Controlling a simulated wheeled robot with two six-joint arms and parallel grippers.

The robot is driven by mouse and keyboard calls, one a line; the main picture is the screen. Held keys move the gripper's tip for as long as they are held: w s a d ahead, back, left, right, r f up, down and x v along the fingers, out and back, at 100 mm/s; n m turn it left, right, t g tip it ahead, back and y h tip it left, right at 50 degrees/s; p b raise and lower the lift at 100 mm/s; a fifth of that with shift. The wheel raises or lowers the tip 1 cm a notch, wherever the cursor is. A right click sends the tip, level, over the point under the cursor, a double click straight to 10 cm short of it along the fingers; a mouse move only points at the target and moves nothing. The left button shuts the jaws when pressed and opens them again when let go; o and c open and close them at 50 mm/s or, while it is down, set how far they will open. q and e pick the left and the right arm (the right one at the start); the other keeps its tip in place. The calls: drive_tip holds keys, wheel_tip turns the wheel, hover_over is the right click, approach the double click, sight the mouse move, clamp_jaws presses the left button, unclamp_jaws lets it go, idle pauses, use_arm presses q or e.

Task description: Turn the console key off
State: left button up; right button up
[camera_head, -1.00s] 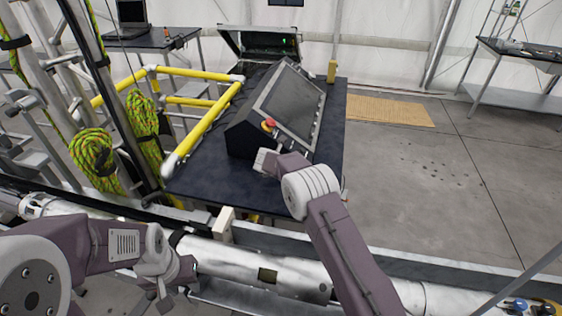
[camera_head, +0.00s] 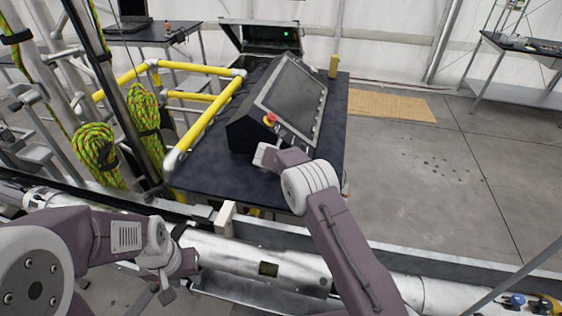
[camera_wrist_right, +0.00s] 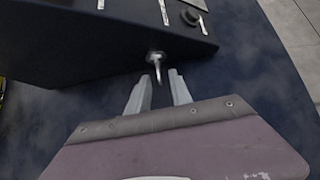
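The dark console (camera_head: 247,127) with a sloped screen (camera_head: 293,97) and a red button (camera_head: 270,118) stands on a black table. In the right wrist view its dark front (camera_wrist_right: 120,45) carries a small metal key (camera_wrist_right: 157,63), sticking out toward me. My right gripper (camera_wrist_right: 157,84) is open and empty; its two fingertips are spread just short of the key, which lines up between them. In the head view this gripper (camera_head: 262,155) is low at the console's near side, and the key cannot be made out. My left gripper (camera_head: 165,290) hangs at lower left, away from the console; its fingers are unclear.
The black table (camera_head: 210,180) has bare top around the console. Yellow rails (camera_head: 205,122) run along its left, with green rope coils (camera_head: 95,148) beyond. An open case (camera_head: 260,38) sits behind. Open floor lies to the right.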

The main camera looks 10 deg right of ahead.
drive_tip(key=shift+s+a+r, duration=0.15)
drive_tip(key=shift+s+r, duration=0.1)
drive_tip(key=shift+r, duration=0.05)
drive_tip(key=b+v, duration=0.2)
drive_tip(key=v, duration=0.6)
drive_tip(key=shift+s, duration=0.1)
